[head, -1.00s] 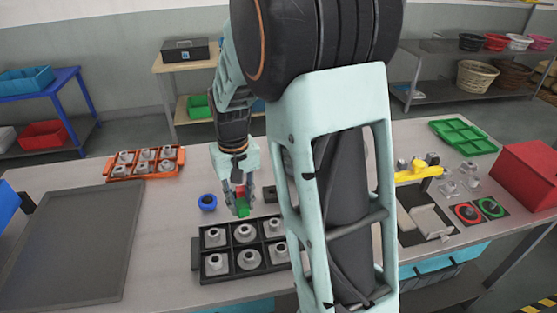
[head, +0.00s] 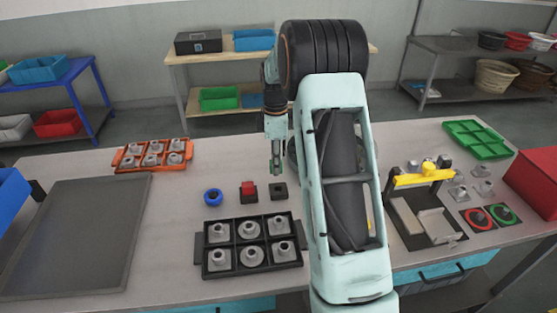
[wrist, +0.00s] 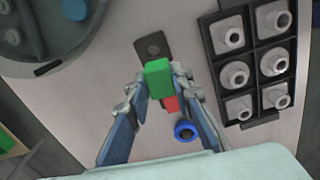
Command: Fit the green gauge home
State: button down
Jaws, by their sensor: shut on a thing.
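My gripper (head: 276,164) is shut on a green gauge (wrist: 158,77), a small block gripped between the fingertips in the wrist view. In the head view the gripper points down above a small dark square block (head: 278,191) with a hole. A red gauge (head: 248,188) sits on another dark block to the left, partly hidden behind the green one in the wrist view.
A blue ring (head: 213,197) lies left of the red gauge. A black tray (head: 199,255) of grey fittings stands in front, an orange tray (head: 118,160) at back left. A yellow-topped fixture (head: 423,179) stands right of my arm. A dark mat (head: 75,235) lies at left.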

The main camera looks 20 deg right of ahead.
jog(key=shift+w+d+f+n, duration=0.25)
jog(key=shift+w+d+n, duration=0.15)
jog(key=shift+d+n, duration=0.25)
jog(key=shift+a+f+b, duration=0.15)
jog(key=shift+f+b, duration=1.9)
jog(key=shift+f, duration=1.1)
jog(key=shift+f+b, duration=0.7)
jog(key=shift+f, duration=0.4)
dwell(0.9)
jog(key=c, duration=1.6)
grip_release()
notch_tip(320, 180, up, 12)
